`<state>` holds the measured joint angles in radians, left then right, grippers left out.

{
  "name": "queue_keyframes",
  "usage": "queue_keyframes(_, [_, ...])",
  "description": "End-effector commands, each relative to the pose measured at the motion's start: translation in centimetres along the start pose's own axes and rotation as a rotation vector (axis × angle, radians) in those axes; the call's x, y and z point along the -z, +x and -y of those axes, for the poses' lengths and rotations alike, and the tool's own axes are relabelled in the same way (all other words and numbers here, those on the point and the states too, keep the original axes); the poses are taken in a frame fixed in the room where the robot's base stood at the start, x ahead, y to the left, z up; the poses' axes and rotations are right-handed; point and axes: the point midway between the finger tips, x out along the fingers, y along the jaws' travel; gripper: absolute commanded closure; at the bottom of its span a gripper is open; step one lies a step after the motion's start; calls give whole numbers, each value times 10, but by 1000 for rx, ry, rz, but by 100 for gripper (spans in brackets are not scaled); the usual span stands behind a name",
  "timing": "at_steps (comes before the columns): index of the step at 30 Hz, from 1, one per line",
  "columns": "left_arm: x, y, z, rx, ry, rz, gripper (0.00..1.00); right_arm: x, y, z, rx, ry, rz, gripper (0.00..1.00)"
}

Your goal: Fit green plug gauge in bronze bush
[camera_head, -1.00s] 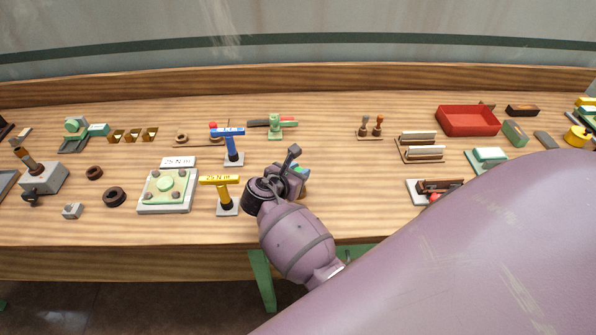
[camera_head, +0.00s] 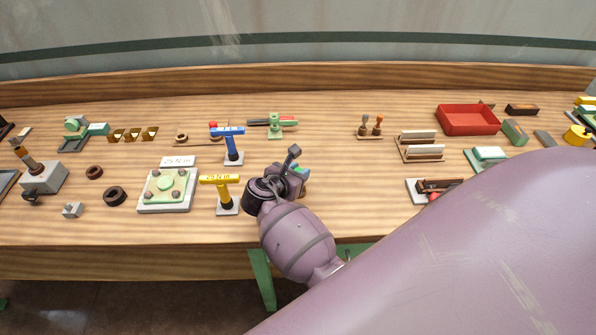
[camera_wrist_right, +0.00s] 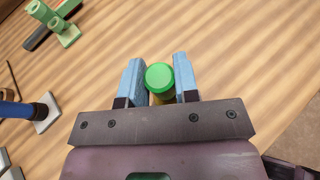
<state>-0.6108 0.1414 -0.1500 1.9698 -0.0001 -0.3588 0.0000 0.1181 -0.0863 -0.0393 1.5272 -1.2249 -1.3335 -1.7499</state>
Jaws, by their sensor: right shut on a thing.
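The green plug gauge (camera_wrist_right: 159,76) shows its round green top in the right wrist view, between the two blue fingers of my right gripper (camera_wrist_right: 159,80). The fingers are shut on it. A small yellowish part shows just below the green top; I cannot tell if it is the gauge's body or the bronze bush. In the head view my right gripper (camera_head: 297,177) is low over the front middle of the bench and hides most of what it holds. No bronze bush can be made out for sure. My left gripper is not in view.
A yellow T-handle tool (camera_head: 221,181) and a blue one (camera_head: 231,137) stand close left of my right gripper. Two dark rings (camera_head: 115,196) and a green-topped plate (camera_head: 165,187) lie further left. A red tray (camera_head: 468,120) is at the back right.

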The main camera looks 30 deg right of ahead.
Motion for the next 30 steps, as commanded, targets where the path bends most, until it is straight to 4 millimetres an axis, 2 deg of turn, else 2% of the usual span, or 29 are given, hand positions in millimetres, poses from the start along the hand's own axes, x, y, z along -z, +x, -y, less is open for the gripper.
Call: queue_keyframes(30, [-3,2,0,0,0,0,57,19,8,0,-1,-1,1,96])
